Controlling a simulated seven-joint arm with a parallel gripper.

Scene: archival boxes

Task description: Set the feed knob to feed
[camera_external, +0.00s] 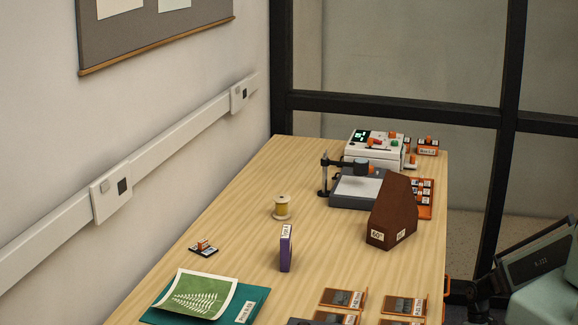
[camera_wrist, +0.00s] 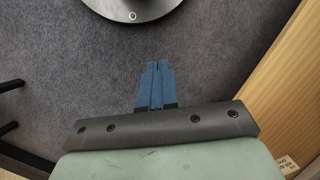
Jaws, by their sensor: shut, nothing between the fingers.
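A white machine (camera_external: 377,147) with a dark lit display and small orange and green parts on top stands at the far end of the wooden table in the external view. An orange knob-like part (camera_external: 375,142) shows on it; which knob is the feed knob, and its setting, are too small to tell. My gripper (camera_wrist: 157,65) shows in the wrist view with its blue fingers together and empty, above grey carpet beside the table. It is far from the machine. In the external view only part of my arm shows at the lower right.
On the wooden table (camera_external: 245,225) stand a grey stand with an arm (camera_external: 350,190), a brown box (camera_external: 392,212), a purple box (camera_external: 285,250), a thread spool (camera_external: 282,208), a green folder (camera_external: 255,300) and several small trays. A round metal base (camera_wrist: 133,8) is on the floor.

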